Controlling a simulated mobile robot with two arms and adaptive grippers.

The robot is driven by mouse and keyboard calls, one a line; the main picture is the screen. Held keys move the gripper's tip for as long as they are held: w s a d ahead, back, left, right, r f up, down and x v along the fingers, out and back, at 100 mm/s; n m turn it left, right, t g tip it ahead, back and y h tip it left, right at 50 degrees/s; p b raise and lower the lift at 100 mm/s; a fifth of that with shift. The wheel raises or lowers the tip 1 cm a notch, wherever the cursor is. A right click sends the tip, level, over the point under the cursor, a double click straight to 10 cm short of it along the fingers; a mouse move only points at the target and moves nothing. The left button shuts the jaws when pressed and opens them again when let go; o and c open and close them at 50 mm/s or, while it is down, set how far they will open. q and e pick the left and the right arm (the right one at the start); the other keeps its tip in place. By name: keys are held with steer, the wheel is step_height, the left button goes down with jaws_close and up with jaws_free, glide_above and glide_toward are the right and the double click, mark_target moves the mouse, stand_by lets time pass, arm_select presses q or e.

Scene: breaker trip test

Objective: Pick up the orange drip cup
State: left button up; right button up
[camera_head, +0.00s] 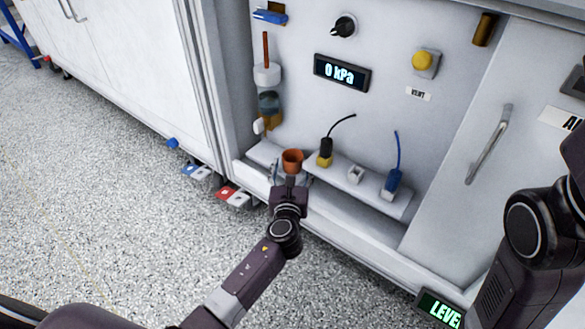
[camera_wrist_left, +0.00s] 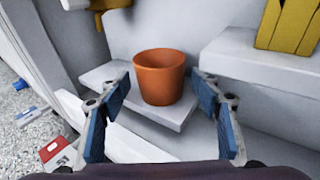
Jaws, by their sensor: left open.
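The orange drip cup (camera_head: 292,161) stands upright on a small white shelf at the foot of the white cabinet panel. In the left wrist view the cup (camera_wrist_left: 160,76) is centred ahead, open end up, on the white shelf (camera_wrist_left: 170,116). My left gripper (camera_head: 290,178) is just in front of the cup. In the left wrist view its blue-padded fingers (camera_wrist_left: 162,112) are spread wide, one on each side of the cup, with visible gaps. Part of my right arm shows at the right edge of the head view, but its gripper is not visible.
A ledge to the right holds a black plug (camera_head: 326,146), a white clip (camera_head: 355,174) and a blue plug (camera_head: 393,180). A glass-like bowl (camera_head: 268,104) is mounted above left of the cup. Red (camera_head: 228,193) and blue (camera_head: 190,170) pedals sit on the floor at left.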

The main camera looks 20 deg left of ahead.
arm_select(q)
steer(key=shift+x, duration=0.8)
steer(key=c, duration=1.2)
steer(key=shift+r, duration=0.1)
